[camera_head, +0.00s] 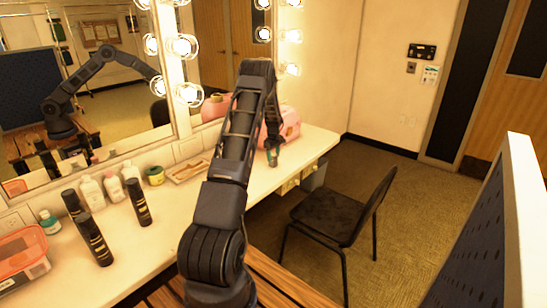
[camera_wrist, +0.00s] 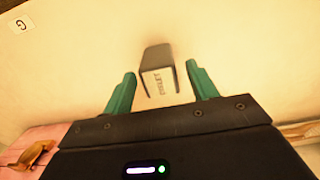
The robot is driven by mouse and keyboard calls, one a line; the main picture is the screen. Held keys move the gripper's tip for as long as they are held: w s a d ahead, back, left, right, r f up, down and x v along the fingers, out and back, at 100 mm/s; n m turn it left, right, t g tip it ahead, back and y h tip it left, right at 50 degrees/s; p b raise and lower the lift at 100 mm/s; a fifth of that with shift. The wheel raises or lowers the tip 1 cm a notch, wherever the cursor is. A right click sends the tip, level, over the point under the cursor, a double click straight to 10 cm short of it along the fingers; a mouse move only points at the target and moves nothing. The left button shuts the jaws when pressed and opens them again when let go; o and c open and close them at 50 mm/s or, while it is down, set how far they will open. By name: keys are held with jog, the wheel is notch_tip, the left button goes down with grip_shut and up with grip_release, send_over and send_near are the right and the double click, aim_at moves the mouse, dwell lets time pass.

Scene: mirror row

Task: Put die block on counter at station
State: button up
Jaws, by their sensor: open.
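My gripper (camera_head: 272,156) is over the far end of the white counter (camera_head: 190,215) in the head view. In the wrist view its two green fingers (camera_wrist: 161,92) are open. A small dark block (camera_wrist: 158,70) with a pale lettered face shows in the gap between them, apart from both fingers; it appears to be the die block. Its lettering is too small to read surely. I cannot tell its exact height against the counter surface. The block is not discernible in the head view. A white square marked G (camera_wrist: 19,24) lies on the counter surface at upper left in the wrist view.
A pink case (camera_head: 290,122) stands behind my gripper near the mirror (camera_head: 110,100). A shallow tray (camera_head: 188,169), bottles (camera_head: 92,194), dark cans (camera_head: 93,240) and a clear container (camera_head: 22,262) line the counter. A black chair (camera_head: 335,215) stands right of the counter.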

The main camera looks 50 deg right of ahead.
aim_at(273, 154)
notch_tip(273, 154, up, 12)
jog(key=w+a+r, duration=0.6)
jog(key=a+r, duration=0.3)
jog(key=a, duration=0.1)
jog(key=w+a+r+t, duration=0.1)
jog(key=a+r, duration=0.5)
jog(key=a, duration=0.5)
jog(key=a+r+h, duration=0.1)
jog(key=a+r, duration=0.4)
jog(key=a, duration=0.6)
jog(key=w+a+r+t, duration=0.1)
jog(key=a+r, duration=0.5)
jog(key=a, duration=0.5)
jog(key=s+a+r+t, duration=0.1)
jog(key=s+a+r, duration=0.1)
jog(key=s+a, duration=0.6)
jog(key=s+a+r, duration=0.2)
jog(key=s+a, duration=0.2)
jog(key=a, duration=0.8)
jog(key=s+a+f, duration=0.2)
jog(key=s+a, duration=0.3)
jog(key=s, duration=0.2)
jog(key=s+a+f+t+y, duration=0.1)
jog(key=s+a+f, duration=0.1)
jog(key=s+a, duration=0.3)
jog(key=shift+s+f+t, duration=0.3)
jog(key=shift+s+f, duration=0.05)
jog(key=shift+s, duration=0.7)
